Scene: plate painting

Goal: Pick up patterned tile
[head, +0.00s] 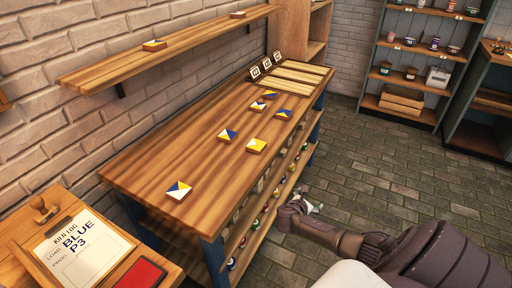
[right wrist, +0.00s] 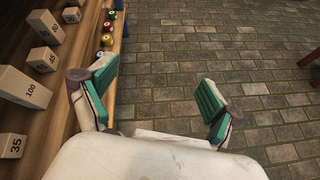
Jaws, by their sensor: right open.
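Several patterned tiles in blue, yellow and white lie on the wooden table. One tile (head: 179,190) is at the near end, others are a tile (head: 228,135), a mostly yellow tile (head: 256,146), a tile (head: 284,114), a tile (head: 257,106) and a tile (head: 270,94) toward the far end. One more tile (head: 154,45) sits on the wall shelf. My right gripper (head: 314,208) is low beside the table's right side, apart from the tiles. In the right wrist view my right gripper (right wrist: 158,100) is open and empty above the floor. My left gripper is not in view.
The wooden table (head: 145,165) has a lower shelf with coloured balls (right wrist: 107,40) and numbered blocks (right wrist: 30,88). A clipboard (head: 82,250) lies on a stand at the near left. Shelving (head: 415,50) stands at the back right. The brick floor (head: 370,150) is clear.

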